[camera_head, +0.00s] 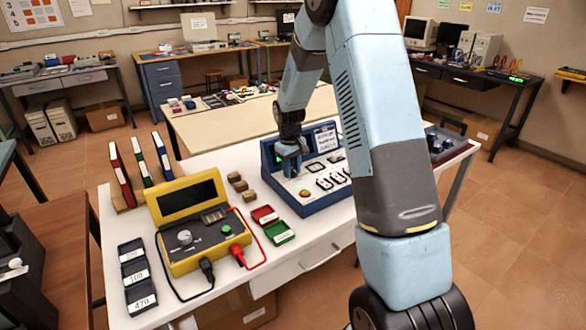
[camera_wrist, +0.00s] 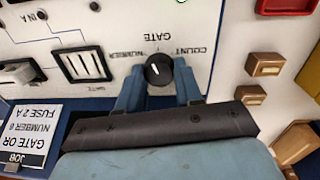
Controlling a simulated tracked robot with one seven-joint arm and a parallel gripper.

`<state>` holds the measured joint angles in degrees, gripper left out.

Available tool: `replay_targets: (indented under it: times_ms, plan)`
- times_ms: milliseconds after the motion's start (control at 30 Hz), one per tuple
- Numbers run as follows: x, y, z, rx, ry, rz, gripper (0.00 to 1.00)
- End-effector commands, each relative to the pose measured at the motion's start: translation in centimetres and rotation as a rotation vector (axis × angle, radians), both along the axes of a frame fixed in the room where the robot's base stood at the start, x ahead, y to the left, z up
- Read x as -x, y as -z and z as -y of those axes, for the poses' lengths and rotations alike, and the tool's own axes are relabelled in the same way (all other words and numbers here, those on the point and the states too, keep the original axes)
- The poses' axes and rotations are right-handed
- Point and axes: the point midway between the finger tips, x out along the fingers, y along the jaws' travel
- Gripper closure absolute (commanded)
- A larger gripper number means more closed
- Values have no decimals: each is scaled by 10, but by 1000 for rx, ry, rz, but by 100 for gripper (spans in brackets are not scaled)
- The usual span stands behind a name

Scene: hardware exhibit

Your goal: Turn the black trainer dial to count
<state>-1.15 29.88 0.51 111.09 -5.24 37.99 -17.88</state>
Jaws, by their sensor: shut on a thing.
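The blue-framed trainer (camera_head: 328,198) with a white panel stands on the white table in the head view. Its round black dial (camera_wrist: 159,70) shows in the wrist view, where the panel appears upside down. The dial has a small white mark; its exact setting is hard to read. The printed words COUNT (camera_wrist: 192,51), NUMBER (camera_wrist: 124,55) and GATE (camera_wrist: 160,31) lie around it, COUNT to its upper right. My gripper (camera_wrist: 157,82) has its blue fingers on both sides of the dial, shut on it. In the head view my gripper (camera_head: 289,150) is at the trainer's left end.
A yellow meter (camera_head: 186,250) with black and red leads stands left of the trainer. Red (camera_head: 265,215) and green (camera_head: 279,233) trays and small brown blocks (camera_head: 241,188) lie between them. A white card (camera_wrist: 27,130) is near the panel's edge in the wrist view.

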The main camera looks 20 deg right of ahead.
Motion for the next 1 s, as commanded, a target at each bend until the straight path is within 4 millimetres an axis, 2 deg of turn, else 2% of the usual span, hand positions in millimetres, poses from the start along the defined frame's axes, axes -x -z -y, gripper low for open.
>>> replay_targets:
  times_ms: [700, 1000]
  plan:
    - [-4, -2, 2, 1, 680, 8, 95]
    - [-4, -2, 1, 0, 916, 8, 95]
